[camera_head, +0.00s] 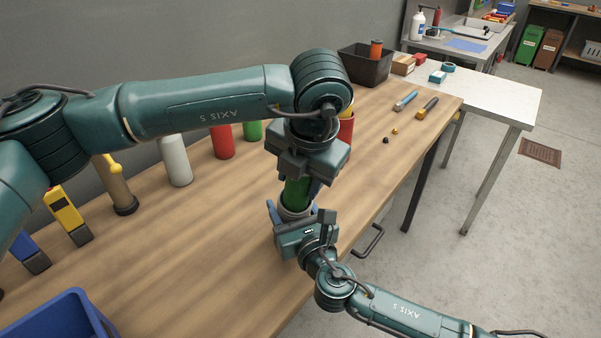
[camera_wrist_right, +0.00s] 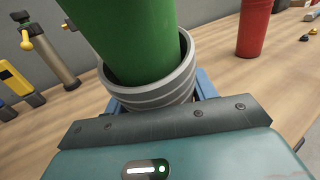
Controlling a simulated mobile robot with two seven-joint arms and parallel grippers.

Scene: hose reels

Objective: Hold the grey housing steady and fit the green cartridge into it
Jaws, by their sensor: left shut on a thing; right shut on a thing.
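The green cartridge (camera_head: 296,193) hangs below my left gripper (camera_head: 303,180), which is shut on its upper part. The grey housing (camera_head: 294,212) is a ringed open cup, held by my right gripper (camera_head: 298,217), whose blue-tipped fingers are shut on it. In the right wrist view the green cartridge (camera_wrist_right: 135,35) has its lower end inside the rim of the grey housing (camera_wrist_right: 160,92). A dark gap shows between cartridge and wall at the left. How deep it sits is hidden. Cartridge and housing look slightly tilted in that view.
White (camera_head: 175,160), red (camera_head: 222,141) and green (camera_head: 252,130) cylinders stand along the back of the wooden table. A blue bin (camera_head: 62,318) is at the front left. A black bin (camera_head: 366,66) stands at the far end. The table's front middle is clear.

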